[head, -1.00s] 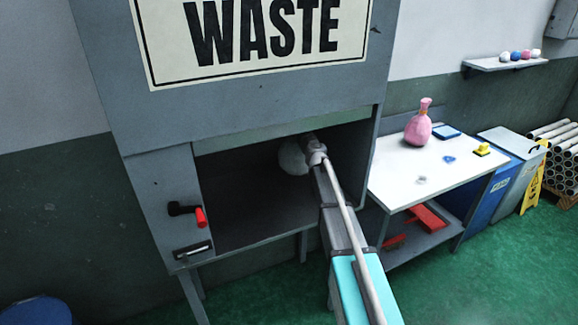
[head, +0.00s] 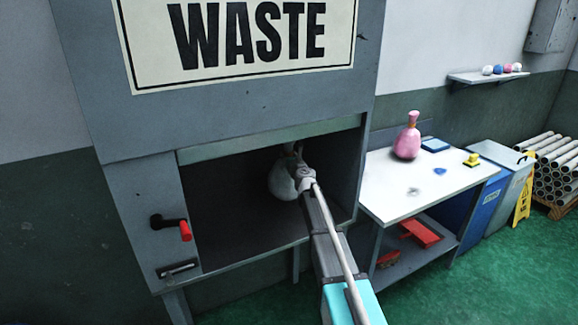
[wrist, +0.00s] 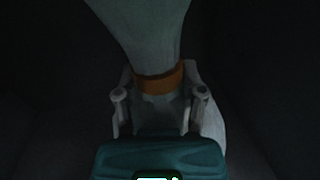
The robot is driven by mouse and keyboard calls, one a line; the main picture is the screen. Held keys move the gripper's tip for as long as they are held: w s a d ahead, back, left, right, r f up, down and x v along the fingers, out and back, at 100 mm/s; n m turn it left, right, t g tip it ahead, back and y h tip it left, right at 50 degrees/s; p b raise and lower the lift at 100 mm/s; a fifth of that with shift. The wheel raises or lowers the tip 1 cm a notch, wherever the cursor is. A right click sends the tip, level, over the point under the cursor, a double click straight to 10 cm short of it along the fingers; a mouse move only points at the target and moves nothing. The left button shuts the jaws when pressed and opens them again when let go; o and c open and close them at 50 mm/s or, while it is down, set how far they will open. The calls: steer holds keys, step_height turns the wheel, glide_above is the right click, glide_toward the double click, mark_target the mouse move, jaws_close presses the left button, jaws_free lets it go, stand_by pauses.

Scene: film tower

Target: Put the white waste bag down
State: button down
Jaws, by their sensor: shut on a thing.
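The white waste bag (head: 281,181) hangs inside the dark opening of the grey waste cabinet (head: 126,190). My gripper (head: 300,172) reaches into the opening and is shut on the bag's neck. In the wrist view the bag (wrist: 140,35) shows pale, with an orange band around its neck, and my gripper (wrist: 160,98) has one finger on each side just by the band. The bag's lower part is close to the cabinet floor; I cannot tell whether it touches.
A red-tipped handle (head: 184,230) is on the cabinet's left front panel. To the right stands a white table (head: 390,190) with a pink bag (head: 407,140) and small items. Blue bins (head: 487,200) and a yellow floor sign (head: 524,190) stand farther right.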

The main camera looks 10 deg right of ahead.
steer(key=shift+f, duration=0.1)
steer(key=shift+f+b, duration=1.8)
steer(key=shift+b, duration=0.1)
steer(key=shift+c, duration=0.8)
jaws_free()
steer(key=shift+s, duration=0.1)
steer(key=s+d, duration=0.1)
steer(key=s, duration=1)
steer(key=shift+s+d, duration=0.25)
steer(key=shift+s, duration=0.15)
